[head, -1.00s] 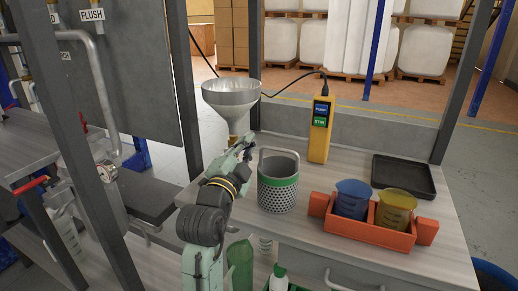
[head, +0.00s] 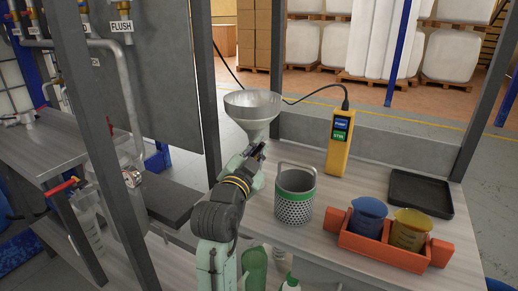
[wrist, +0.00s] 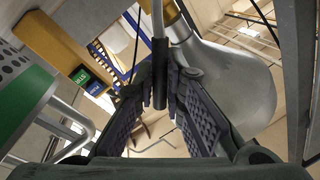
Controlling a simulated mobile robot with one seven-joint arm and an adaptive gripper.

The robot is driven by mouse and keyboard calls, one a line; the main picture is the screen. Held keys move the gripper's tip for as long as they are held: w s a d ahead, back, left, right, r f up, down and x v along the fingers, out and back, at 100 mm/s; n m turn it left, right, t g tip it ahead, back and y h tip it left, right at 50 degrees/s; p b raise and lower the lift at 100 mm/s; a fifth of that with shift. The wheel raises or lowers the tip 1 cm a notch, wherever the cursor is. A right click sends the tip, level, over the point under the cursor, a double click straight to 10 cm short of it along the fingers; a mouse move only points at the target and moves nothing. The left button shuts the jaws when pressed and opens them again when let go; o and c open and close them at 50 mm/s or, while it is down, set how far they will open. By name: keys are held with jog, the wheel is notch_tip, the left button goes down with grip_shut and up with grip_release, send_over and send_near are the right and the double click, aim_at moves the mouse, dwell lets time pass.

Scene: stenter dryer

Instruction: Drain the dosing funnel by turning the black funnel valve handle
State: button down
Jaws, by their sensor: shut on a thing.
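The metal dosing funnel (head: 253,108) stands upright above the bench at the frame post. Its bowl fills the right of the wrist view (wrist: 228,85). My gripper (head: 257,150) is just below the funnel, at its outlet. In the wrist view, the black funnel valve handle (wrist: 159,72) hangs as a slim bar between my two ridged fingers (wrist: 159,95). They are closed in on it from both sides. The handle is too small and covered to make out in the head view. No flow shows from the outlet.
A perforated metal basket with a green band (head: 295,198) stands close right of my gripper. A yellow handheld controller (head: 338,148) stands behind it. An orange rack (head: 378,250) holds a blue and a yellow beaker. A black tray (head: 420,192) lies at the back right.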

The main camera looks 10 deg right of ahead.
jog(key=c, duration=1.7)
grip_release()
jog(key=shift+o, duration=0.2)
jog(key=r+v, duration=0.1)
jog(key=v, duration=0.6)
jog(key=shift+s+f, duration=0.2)
jog(key=shift+f, duration=0.25)
jog(key=shift+a, duration=0.1)
jog(key=shift+c, duration=0.2)
